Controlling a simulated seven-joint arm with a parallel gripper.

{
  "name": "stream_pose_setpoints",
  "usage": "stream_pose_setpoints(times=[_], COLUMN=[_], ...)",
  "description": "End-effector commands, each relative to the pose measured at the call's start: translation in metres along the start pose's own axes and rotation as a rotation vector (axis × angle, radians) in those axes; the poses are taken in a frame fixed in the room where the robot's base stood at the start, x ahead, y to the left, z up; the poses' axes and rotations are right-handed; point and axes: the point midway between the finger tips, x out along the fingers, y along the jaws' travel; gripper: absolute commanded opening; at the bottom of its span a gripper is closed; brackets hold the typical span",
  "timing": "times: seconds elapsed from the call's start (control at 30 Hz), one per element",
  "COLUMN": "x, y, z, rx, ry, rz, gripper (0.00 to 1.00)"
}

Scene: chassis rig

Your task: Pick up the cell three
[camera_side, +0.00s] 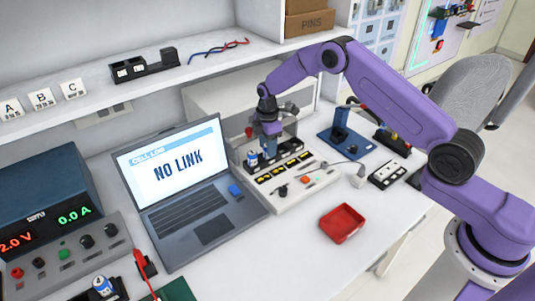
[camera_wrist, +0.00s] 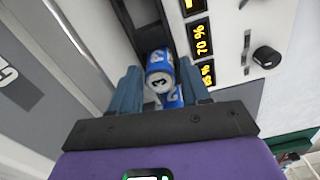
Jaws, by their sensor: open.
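In the wrist view a blue-and-white cell marked 3 (camera_wrist: 159,77) stands in a dark slot of the rig. My gripper (camera_wrist: 163,88) is open, with one blue finger on each side of it and gaps visible.
A laptop (camera_side: 185,185) reading NO LINK stands left of the rig. A red tray (camera_side: 342,223) lies in front. A blue stand (camera_side: 340,140) is to the right. A cell marked 4 (camera_side: 101,284) sits at the front left. A shelf (camera_side: 150,85) runs behind.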

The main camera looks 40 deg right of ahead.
Motion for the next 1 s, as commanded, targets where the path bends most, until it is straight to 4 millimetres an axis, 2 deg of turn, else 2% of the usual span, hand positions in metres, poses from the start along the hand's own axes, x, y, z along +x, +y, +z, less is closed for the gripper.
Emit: stream_pose_setpoints(times=[0.1, 0.3, 0.33, 0.47, 0.8, 1.0], x=[0.007, 0.007, 0.007, 0.007, 0.005, -0.009], y=[0.0, 0.0, 0.0, 0.0, 0.0, 0.001], z=[0.0, 0.0, 0.0, 0.0, -0.001, -0.001], rx=[-0.001, -0.001, -0.001, -0.001, -0.001, -0.001], ry=[0.0, 0.001, 0.001, 0.0, 0.001, 0.001], rz=[0.0, 0.001, 0.001, 0.001, 0.002, 0.003], gripper=[0.46, 0.46, 0.43, 0.01, 0.0, 0.0])
